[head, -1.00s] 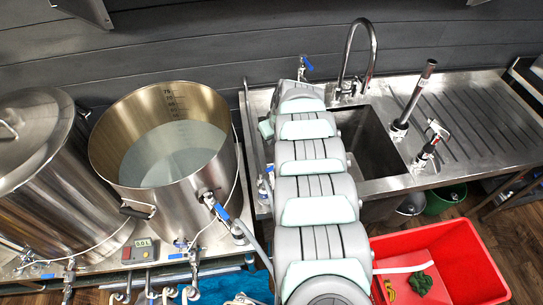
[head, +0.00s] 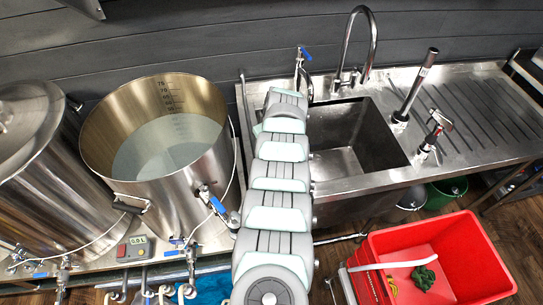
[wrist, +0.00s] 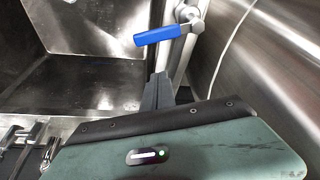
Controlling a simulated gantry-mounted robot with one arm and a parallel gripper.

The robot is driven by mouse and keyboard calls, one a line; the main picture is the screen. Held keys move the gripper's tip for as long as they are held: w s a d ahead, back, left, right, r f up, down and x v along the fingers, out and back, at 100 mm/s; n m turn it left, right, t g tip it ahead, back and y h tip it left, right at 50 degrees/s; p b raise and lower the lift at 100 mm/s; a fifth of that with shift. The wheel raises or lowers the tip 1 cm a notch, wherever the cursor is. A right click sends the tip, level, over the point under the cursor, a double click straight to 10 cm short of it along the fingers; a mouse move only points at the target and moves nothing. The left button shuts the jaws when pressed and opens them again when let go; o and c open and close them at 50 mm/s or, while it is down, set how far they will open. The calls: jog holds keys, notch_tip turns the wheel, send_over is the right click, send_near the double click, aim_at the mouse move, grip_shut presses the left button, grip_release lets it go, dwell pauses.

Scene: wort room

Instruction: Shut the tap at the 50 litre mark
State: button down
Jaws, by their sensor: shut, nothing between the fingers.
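The open steel pot (head: 215,165) holds clear water (head: 170,145), with litre marks (head: 170,90) on its inner back wall; the upper ones, about 75 and 70, stand above the water, and the exact level is too small to read. A blue-handled tap (head: 305,53) stands behind the sink, and another (head: 211,199) is on the pot's front. In the wrist view a blue tap lever (wrist: 157,35) points left from its pipe, just beyond my gripper (wrist: 158,80); I cannot tell which tap this is. My gripper is shut, empty and apart from the lever. My arm hides it in the head view.
A steel sink (head: 375,180) with a tall curved faucet (head: 372,45) lies right of my arm. A lidded steel vessel (head: 45,190) stands left of the pot. A small box with a display (head: 135,248) sits in front. A red crate (head: 470,250) stands on the floor at right.

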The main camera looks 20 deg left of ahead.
jog(key=shift+s+d+f+p, duration=0.5)
jog(key=shift+d+p, duration=0.2)
jog(key=shift+p, duration=1.5)
jog(key=shift+s+d+f+p, duration=0.35)
jog(key=shift+s+d+p, duration=0.25)
jog(key=shift+p, duration=1.55)
